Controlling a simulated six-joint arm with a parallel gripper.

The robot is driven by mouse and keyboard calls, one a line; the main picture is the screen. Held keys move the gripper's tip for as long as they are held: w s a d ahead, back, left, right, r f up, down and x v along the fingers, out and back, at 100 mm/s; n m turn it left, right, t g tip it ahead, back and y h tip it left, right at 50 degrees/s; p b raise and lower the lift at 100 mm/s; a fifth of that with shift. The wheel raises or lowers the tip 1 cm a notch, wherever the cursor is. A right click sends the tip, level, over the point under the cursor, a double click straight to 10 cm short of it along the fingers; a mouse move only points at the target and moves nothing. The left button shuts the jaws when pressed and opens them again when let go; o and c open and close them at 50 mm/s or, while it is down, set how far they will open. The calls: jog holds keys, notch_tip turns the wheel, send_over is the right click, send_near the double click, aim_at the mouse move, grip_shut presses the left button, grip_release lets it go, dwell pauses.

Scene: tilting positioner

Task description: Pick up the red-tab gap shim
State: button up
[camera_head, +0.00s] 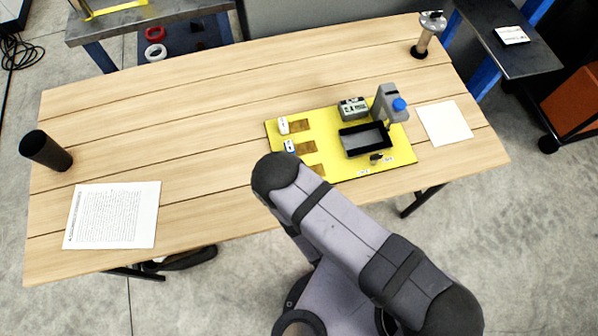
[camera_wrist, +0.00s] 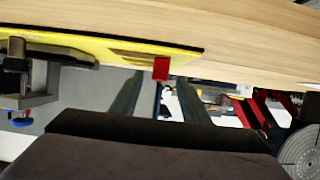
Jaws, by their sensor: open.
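The red-tab gap shim shows in the wrist view as a red tab (camera_wrist: 161,68) at the yellow mat's edge, with a brown strip (camera_wrist: 145,55) behind it. In the head view only a brown piece (camera_head: 318,169) shows beside my arm; the red tab is hidden there. My gripper (camera_wrist: 160,78) is open and empty in the wrist view. Its two fingertips point toward the red tab, one on each side of it in the picture. Whether they touch it I cannot tell. The head view hides my gripper behind my arm.
The yellow mat (camera_head: 347,177) also carries two other tabbed shims (camera_head: 301,126) (camera_head: 306,147), a black tray (camera_head: 345,142), a grey device with a display (camera_head: 353,108) and a grey stand with a blue knob (camera_head: 388,100). Paper (camera_head: 443,123) lies to the right.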

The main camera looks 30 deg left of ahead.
jog(key=shift+b+x, duration=0.75)
jog(key=shift+x, duration=1.45)
jog(key=shift+c, duration=0.3)
grip_shut()
